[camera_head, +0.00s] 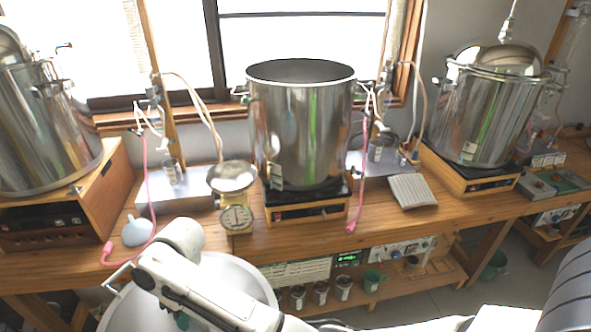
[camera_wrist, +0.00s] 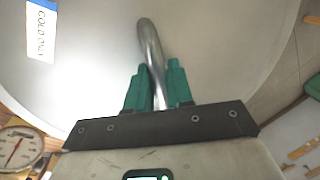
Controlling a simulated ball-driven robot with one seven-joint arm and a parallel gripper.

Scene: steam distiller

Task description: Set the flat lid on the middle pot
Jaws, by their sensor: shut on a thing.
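The middle pot (camera_head: 302,130) is a tall, shiny steel cylinder on a wood-framed burner unit; its top is open. The flat lid (camera_head: 245,283) is a broad, pale grey disc low in the head view, in front of the bench edge and partly hidden by my arm. In the wrist view the lid (camera_wrist: 225,45) fills most of the picture, with a curved metal handle (camera_wrist: 148,38) and a white "COLD ONLY" label. My gripper (camera_wrist: 157,72) has its teal fingers shut on that handle. The fingers cannot be made out in the head view.
A left pot (camera_head: 45,130) and a lidded right pot (camera_head: 490,115) flank the middle one. Several cups stand on the shelf below.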

